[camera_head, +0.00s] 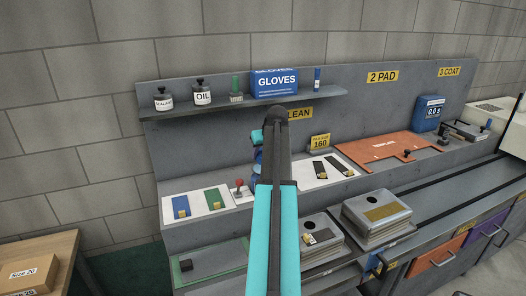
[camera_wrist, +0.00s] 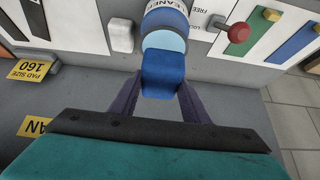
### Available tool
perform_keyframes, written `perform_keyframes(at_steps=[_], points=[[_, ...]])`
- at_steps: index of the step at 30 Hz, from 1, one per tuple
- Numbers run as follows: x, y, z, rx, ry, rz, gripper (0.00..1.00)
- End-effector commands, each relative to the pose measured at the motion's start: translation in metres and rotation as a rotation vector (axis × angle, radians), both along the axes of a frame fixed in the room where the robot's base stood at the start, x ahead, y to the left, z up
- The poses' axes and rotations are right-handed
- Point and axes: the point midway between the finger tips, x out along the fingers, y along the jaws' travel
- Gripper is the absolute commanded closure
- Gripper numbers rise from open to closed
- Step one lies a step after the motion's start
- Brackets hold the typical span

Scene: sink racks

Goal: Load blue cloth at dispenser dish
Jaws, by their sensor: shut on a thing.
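My gripper (camera_wrist: 160,92) is shut on the blue cloth (camera_wrist: 162,76), a small folded-looking block between the two dark fingers. The dispenser (camera_wrist: 166,20) is a blue round body with a white band, partly lettered "EANER", just beyond the cloth in the wrist view. Its pale blue dish (camera_wrist: 165,42) faces the cloth. The cloth's far end overlaps the dish's near edge in the picture; I cannot tell whether they touch. In the head view my arm hides the gripper and the cloth, and only part of the blue dispenser (camera_head: 259,161) shows at the arm's left.
A red knob (camera_wrist: 239,32) and a white block (camera_wrist: 121,36) flank the dispenser. White panels with blue (camera_head: 180,207) and green (camera_head: 213,199) strips lie left. A shelf above holds a gloves box (camera_head: 275,85) and bottles. An orange board (camera_head: 388,148) lies right.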

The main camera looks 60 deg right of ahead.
Motion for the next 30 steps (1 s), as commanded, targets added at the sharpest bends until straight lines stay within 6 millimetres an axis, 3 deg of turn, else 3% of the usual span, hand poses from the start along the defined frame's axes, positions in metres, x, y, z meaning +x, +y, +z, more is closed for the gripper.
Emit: perform_keyframes(at_steps=[12, 30], points=[[0.000, 0.000, -0.029, 0.001, 0.000, 0.001, 0.75], [0.000, 0.000, -0.031, 0.000, 0.000, 0.000, 0.75]])
